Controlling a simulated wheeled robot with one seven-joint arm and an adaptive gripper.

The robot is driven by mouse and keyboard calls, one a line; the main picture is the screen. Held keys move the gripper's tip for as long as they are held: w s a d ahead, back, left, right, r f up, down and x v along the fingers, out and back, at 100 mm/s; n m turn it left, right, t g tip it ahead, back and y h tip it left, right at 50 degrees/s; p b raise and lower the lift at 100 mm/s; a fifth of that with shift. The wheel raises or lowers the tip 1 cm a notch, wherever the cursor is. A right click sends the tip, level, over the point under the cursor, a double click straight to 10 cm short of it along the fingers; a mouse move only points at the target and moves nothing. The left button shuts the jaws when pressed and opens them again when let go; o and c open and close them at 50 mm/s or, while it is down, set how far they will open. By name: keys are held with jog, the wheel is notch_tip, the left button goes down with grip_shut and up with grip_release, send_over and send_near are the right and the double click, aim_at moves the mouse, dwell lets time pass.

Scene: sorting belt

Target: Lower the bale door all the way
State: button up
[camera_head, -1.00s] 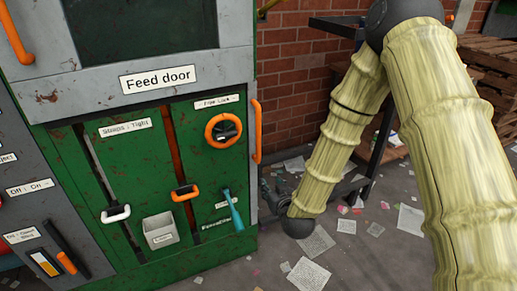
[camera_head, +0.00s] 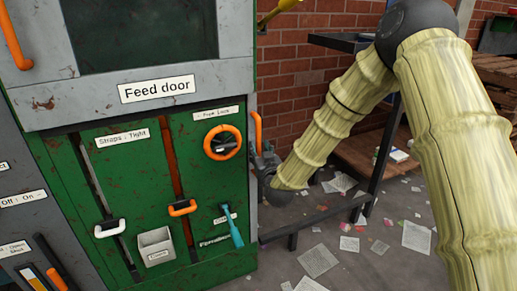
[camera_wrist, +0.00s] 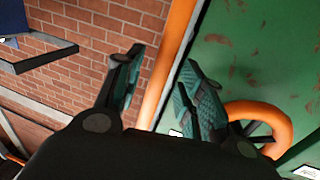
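No label reading bale door shows. The green lower front (camera_head: 120,165) of the machine carries an orange handwheel (camera_head: 222,143) under a "Free Lock" label. A vertical orange handle (camera_head: 257,132) stands at its right edge and also shows in the wrist view (camera_wrist: 172,55). My gripper (camera_head: 261,155) is at the lower part of this handle, at the machine's right side. In the wrist view my gripper (camera_wrist: 160,90) is open, its two teal-padded fingers apart with the orange handle between them. Whether either pad touches the handle I cannot tell.
The feed door (camera_head: 150,88) is above the green front. White (camera_head: 110,228) and orange (camera_head: 183,208) slot handles, a grey bin (camera_head: 156,247) and a teal lever (camera_head: 231,227) sit lower. A dark stand (camera_head: 385,150) is behind my arm. Papers litter the floor.

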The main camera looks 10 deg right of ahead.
jog(key=shift+w+a, duration=0.15)
jog(key=shift+w, duration=1.05)
grip_shut()
